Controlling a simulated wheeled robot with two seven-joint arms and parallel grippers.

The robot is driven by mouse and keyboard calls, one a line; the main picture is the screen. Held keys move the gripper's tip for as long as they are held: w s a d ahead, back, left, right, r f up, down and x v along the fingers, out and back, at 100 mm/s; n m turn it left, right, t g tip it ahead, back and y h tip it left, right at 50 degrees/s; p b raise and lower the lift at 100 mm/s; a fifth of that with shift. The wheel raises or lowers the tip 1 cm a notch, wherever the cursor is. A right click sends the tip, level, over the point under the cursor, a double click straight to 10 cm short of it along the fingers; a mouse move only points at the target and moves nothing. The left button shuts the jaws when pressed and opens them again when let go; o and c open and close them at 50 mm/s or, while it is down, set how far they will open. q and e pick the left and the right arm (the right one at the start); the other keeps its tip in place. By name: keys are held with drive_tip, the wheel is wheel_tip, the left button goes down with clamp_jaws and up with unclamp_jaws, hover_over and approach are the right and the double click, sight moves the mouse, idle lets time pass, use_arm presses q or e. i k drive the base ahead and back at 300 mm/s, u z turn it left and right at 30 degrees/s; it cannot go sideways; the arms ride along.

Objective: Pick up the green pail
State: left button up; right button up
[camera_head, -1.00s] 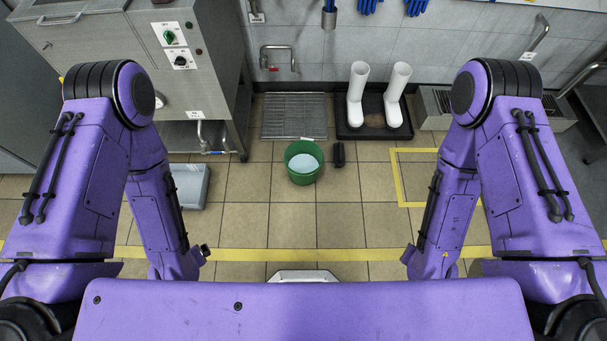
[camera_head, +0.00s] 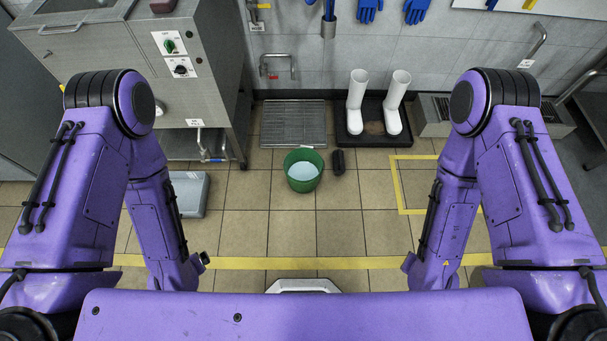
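The green pail (camera_head: 304,184) stands upright on the tiled floor ahead of me, near the middle of the head view. Pale bluish contents or a pale inside shows within its rim. My purple left and right arms hang down at either side of the view, well apart from the pail.
A grey box (camera_head: 188,193) sits left. Floor before the pail is clear, crossed by a yellow line (camera_head: 330,263).

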sight(302, 167)
drive_tip(key=z, duration=0.15)
drive_tip(key=i, duration=0.85)
drive_tip(key=z, duration=0.4)
